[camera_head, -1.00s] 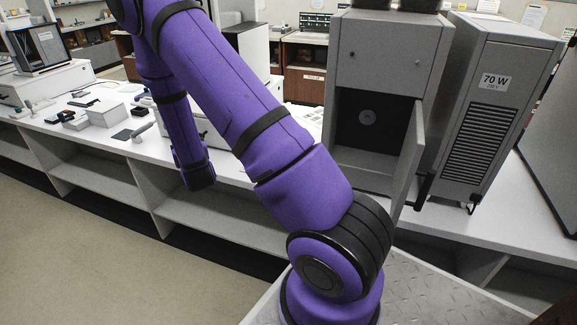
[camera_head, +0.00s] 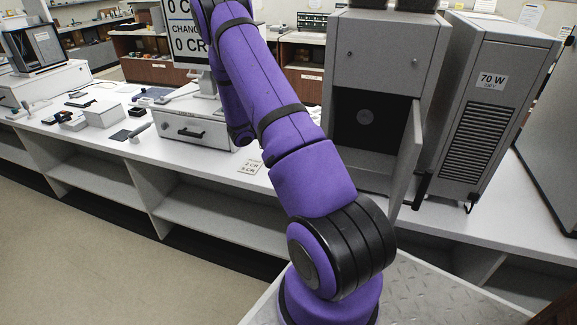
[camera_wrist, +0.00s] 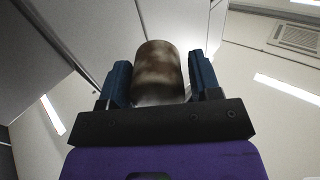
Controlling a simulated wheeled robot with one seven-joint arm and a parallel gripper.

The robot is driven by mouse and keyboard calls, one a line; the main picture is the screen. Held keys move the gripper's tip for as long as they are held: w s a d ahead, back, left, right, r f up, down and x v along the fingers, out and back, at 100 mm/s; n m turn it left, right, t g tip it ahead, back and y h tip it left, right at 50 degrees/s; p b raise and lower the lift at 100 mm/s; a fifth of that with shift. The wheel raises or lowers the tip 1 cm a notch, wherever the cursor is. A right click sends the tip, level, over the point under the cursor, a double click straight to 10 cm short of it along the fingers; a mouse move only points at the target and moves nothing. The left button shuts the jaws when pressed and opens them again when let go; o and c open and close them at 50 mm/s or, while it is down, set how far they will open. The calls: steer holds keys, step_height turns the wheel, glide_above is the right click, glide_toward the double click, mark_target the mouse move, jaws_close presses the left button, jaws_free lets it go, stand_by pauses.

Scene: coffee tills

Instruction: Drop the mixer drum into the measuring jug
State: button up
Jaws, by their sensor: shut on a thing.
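In the wrist view a brown, mottled cylinder, which I take for the mixer drum (camera_wrist: 158,62), stands between the two blue fingers of my gripper (camera_wrist: 160,74). The gripper is shut on it. Its far end sticks out past the fingertips, and its near end is partly hidden by the gripper body. In the head view my gripper and the drum are hidden behind my purple arm. I cannot make out a measuring jug in either view.
A grey cabinet (camera_head: 390,62) with an open door (camera_head: 406,160) stands right of my arm. A grey vented 70 W unit (camera_head: 500,110) is beside it. A till drawer (camera_head: 190,132) with a price display (camera_head: 190,45) sits on the white counter, with small boxes (camera_head: 104,114) further left.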

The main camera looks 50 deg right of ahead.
steer(key=shift+s+d+f+m+g+y, duration=0.3)
steer(key=shift+s+d+m+g, duration=0.2)
steer(key=shift+s+g, duration=0.2)
steer(key=shift+f, duration=2.9)
steer(key=o, duration=1.1)
steer(key=shift+w+a, duration=0.1)
steer(key=shift+a, duration=0.05)
steer(key=v, duration=1)
steer(key=shift+a, duration=0.25)
steer(key=shift+w, duration=0.1)
